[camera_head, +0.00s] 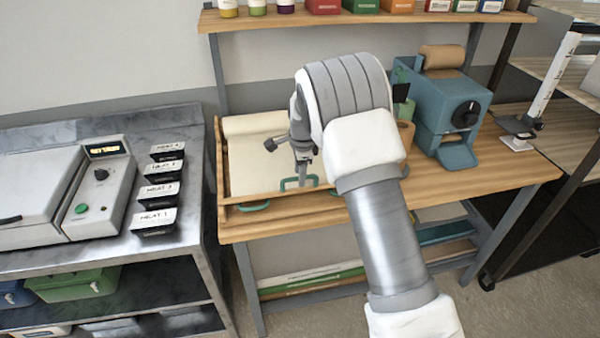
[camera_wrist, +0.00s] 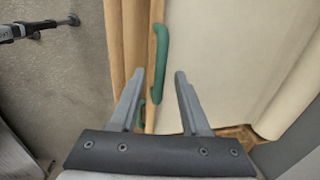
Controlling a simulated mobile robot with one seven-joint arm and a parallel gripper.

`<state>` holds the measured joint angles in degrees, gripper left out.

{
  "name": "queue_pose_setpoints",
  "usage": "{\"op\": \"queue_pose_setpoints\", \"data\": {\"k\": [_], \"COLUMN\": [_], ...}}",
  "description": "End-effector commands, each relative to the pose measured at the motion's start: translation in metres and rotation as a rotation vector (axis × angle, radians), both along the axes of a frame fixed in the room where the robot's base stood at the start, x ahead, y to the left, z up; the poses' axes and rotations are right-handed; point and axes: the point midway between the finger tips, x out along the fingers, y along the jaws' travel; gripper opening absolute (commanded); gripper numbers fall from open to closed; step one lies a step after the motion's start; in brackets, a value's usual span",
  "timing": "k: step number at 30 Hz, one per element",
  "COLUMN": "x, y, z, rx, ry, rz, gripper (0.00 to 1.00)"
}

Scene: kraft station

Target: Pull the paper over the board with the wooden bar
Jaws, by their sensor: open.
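The pale paper (camera_head: 255,165) lies over the board on the wooden bench, and its roll (camera_head: 254,124) sits at the back. The wooden bar (camera_head: 234,199) runs along the board's front edge, with green handles (camera_head: 253,206) near it. My gripper (camera_head: 302,172) points down above the front edge, close to an upright green handle (camera_head: 298,183). In the wrist view my gripper (camera_wrist: 158,86) is open and empty. A green handle (camera_wrist: 160,62) shows just beyond the fingertips, between them, beside the paper (camera_wrist: 220,60). Whether the fingers surround it is unclear. My arm hides the board's right part.
A blue machine (camera_head: 455,115) with a brown roll stands on the bench at right. A shelf (camera_head: 370,17) with jars and boxes hangs above. At left, a metal table holds a grey appliance (camera_head: 95,190) and several labelled black trays (camera_head: 158,193).

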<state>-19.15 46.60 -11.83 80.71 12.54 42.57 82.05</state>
Motion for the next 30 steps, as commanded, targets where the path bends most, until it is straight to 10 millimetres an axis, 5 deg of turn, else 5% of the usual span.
{"op": "queue_pose_setpoints", "data": {"k": [8,24,30], "x": [-0.002,-0.025,-0.031], "y": [0.000,-0.005,-0.006], "z": [0.012,0.133,0.161], "rx": [0.000,0.002,0.000], "ry": [-0.002,-0.004,-0.002], "rz": [0.000,0.000,0.000], "gripper": [0.47,0.47,0.47]}}
